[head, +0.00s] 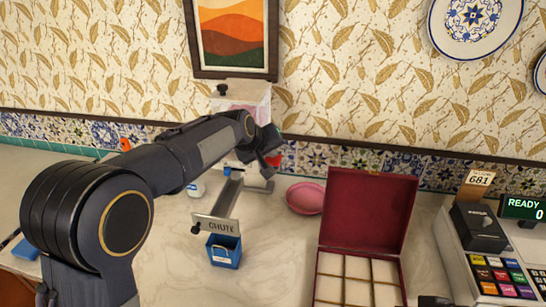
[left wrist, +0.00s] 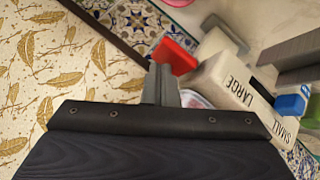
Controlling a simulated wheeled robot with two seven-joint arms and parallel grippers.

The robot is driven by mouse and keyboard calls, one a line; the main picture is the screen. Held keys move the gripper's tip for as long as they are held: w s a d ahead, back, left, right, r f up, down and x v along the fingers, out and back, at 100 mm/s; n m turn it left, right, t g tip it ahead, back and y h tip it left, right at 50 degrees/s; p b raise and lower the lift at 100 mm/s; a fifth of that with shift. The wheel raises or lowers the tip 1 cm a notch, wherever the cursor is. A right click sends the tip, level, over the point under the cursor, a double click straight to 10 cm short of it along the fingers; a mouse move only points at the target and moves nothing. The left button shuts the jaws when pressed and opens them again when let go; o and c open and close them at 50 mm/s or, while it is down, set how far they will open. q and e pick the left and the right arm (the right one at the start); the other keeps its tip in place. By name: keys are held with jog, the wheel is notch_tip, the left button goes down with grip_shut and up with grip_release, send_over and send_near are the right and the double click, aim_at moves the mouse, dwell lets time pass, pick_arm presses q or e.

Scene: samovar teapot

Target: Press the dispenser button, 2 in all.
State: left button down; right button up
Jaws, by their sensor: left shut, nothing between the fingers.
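The dispenser (head: 240,99) stands against the back wall, with a pink-filled clear top and a sloping chute (head: 216,223) marked "CHUTE". Its body (left wrist: 232,80) reads "LARGE" and "SMALL" in the left wrist view. A red button (left wrist: 176,56) sits by the "LARGE" end and a blue one (left wrist: 291,104) by the "SMALL" end. My left gripper (head: 268,156) is shut and empty at the dispenser's right side. In the left wrist view its fingertips (left wrist: 161,72) overlap the red button's edge; whether they touch is unclear. My arm hides part of the dispenser.
A small blue bin (head: 224,252) stands under the chute's end. A pink bowl (head: 305,198) and an open red box with compartments (head: 366,210) are to the right. A cash register (head: 500,262) stands far right. A dark piece at the bottom edge may be my right gripper.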

aim_at(271, 161)
pick_arm(q)
jog(key=shift+f+b, duration=0.45)
jog(key=shift+f, duration=0.35)
dwell(0.4)
jog(key=shift+r, duration=0.15)
jog(key=shift+r+p, duration=1.5)
jog(key=shift+r, duration=0.15)
notch_tip(271, 161, up, 5)
jog(key=p, duration=0.4)
